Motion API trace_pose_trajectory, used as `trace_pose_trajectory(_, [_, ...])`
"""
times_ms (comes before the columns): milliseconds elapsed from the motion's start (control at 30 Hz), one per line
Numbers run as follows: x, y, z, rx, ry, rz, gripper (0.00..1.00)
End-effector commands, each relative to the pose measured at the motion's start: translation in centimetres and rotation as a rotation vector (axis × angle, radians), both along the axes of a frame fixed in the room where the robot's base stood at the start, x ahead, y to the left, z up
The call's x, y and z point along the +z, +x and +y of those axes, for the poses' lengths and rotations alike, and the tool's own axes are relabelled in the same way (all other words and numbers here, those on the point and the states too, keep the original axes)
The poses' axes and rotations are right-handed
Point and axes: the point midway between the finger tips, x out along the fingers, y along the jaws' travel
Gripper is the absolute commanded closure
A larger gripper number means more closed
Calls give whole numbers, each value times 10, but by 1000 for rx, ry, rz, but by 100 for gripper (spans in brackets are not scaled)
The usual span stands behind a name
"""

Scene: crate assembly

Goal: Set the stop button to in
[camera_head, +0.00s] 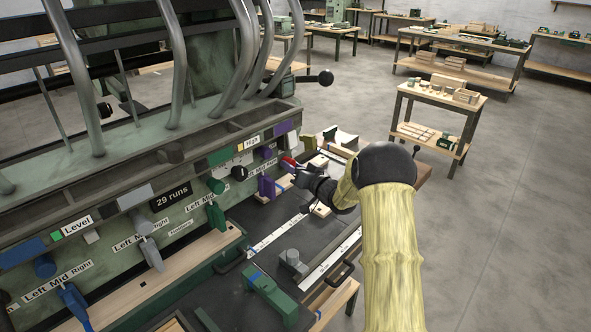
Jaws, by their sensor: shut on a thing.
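A large green machine (120,215) with a panel of levers, knobs and labels fills the left side. My yellow-sleeved arm reaches in from the lower right to the panel's far right end. My gripper (291,166) is there, small and dark in the picture, shut on a small red part (287,161). The red part may be the stop button, but it is too small and too covered by the gripper to be sure. Whether it is in or out cannot be told.
Purple handles (266,187) and a dark knob (239,173) sit close to my gripper. Curved grey pipes rise above the panel.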

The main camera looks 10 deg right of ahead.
Motion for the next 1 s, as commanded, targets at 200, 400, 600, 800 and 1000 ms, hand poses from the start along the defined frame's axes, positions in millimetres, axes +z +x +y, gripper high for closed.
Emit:
trace_pose_trajectory(200, [2, 4, 4, 1, 0, -3, 100])
trace_pose_trajectory(400, [2, 5, 5, 1, 1, -4, 43])
trace_pose_trajectory(600, [1, 4, 3, 0, 0, -2, 43])
trace_pose_trajectory(800, [0, 0, -1, -2, 0, 0, 43])
trace_pose_trajectory(1000, [-1, -21, -13, -3, 0, 0, 43])
